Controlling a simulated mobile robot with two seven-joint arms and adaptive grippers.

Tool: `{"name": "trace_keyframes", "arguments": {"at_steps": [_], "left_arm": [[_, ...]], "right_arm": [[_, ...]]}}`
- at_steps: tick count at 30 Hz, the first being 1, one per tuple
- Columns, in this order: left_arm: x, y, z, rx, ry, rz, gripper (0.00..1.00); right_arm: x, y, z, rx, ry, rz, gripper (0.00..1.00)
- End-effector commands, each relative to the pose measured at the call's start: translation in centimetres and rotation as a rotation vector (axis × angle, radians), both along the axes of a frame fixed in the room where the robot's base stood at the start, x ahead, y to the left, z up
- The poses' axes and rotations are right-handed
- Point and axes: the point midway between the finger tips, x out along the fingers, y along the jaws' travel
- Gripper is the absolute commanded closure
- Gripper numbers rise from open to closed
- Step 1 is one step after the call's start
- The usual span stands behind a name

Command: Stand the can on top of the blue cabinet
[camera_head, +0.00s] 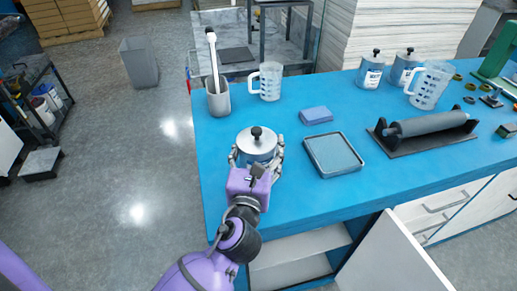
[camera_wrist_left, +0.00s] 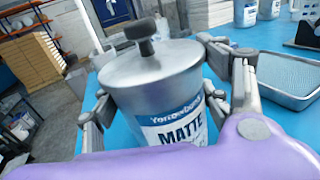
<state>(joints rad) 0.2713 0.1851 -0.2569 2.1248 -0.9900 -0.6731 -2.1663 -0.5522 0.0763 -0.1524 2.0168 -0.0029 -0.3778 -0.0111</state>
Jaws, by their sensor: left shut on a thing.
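The can (camera_head: 256,146) is a silver tin with a lid, a dark knob and a blue and white label. It is at the left part of the blue cabinet top (camera_head: 290,190). My left gripper (camera_head: 257,157) is shut around the can's sides. In the left wrist view the can (camera_wrist_left: 165,95) stands nearly upright between the fingers of my left gripper (camera_wrist_left: 165,105), its label reading "MATTE". I cannot tell whether its base touches the blue top. My right gripper is not in view.
A roller (camera_head: 423,129), two more cans and another jug (camera_head: 430,86) stand to the right. A cabinet door (camera_head: 390,262) hangs open below.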

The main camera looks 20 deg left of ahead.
Motion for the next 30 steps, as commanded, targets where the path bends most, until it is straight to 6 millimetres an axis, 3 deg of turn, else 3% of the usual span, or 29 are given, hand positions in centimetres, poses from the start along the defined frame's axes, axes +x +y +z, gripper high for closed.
{"name": "trace_keyframes", "arguments": {"at_steps": [7, 8, 12, 24, 30], "left_arm": [[0.0, 0.0, 0.1, 0.001, -0.005, 0.000, 0.77], [0.0, 0.0, -0.1, 0.000, -0.001, 0.000, 0.29], [0.0, 0.0, -0.1, 0.000, -0.002, 0.000, 0.11], [0.0, 0.0, 0.4, 0.000, -0.003, 0.000, 0.11], [-3.1, -0.6, 0.0, -0.002, 0.003, 0.000, 0.11]], "right_arm": [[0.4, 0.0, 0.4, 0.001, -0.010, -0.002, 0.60], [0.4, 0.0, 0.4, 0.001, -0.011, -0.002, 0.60], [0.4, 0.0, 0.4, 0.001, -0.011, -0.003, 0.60], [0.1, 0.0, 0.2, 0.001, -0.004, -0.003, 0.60], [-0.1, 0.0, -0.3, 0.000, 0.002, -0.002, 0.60]]}}
